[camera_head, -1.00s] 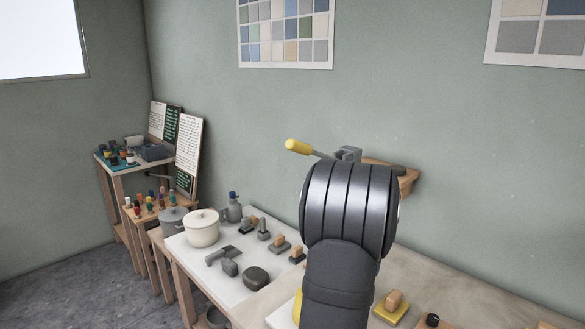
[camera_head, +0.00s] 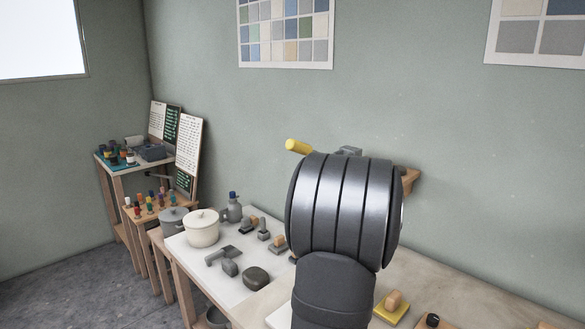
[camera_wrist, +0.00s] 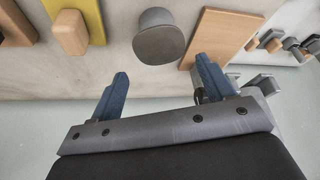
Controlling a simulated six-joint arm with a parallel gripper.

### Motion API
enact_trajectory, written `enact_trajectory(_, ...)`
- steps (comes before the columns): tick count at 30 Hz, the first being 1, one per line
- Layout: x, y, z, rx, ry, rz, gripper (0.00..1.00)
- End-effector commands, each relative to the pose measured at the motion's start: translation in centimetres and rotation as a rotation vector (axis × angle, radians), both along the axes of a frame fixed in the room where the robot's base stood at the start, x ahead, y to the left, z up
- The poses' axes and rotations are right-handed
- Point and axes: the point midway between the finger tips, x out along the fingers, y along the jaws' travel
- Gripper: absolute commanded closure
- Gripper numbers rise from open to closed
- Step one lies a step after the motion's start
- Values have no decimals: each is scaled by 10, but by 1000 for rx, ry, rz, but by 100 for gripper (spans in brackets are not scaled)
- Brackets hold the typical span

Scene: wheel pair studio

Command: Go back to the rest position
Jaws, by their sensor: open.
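My gripper (camera_wrist: 155,95) shows in the wrist view with two blue fingers set wide apart. It is open, and nothing is between the fingers. A grey round-topped object (camera_wrist: 158,42) lies beyond the fingertips, apart from them. In the head view my dark arm fills the middle and hides the gripper and part of the bench behind it.
In the wrist view, a wooden board (camera_wrist: 222,35) and a yellow base with a wooden block (camera_wrist: 70,32) flank the grey object.

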Motion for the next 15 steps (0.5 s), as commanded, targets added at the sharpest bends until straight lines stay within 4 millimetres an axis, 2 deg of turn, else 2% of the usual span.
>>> enact_trajectory(6,-15,7,42,-2,-4,0,26)
enact_trajectory(7,-16,7,40,0,1,0,26)
enact_trajectory(9,-10,4,20,2,7,0,26)
enact_trajectory(15,4,-2,-15,1,5,0,26)
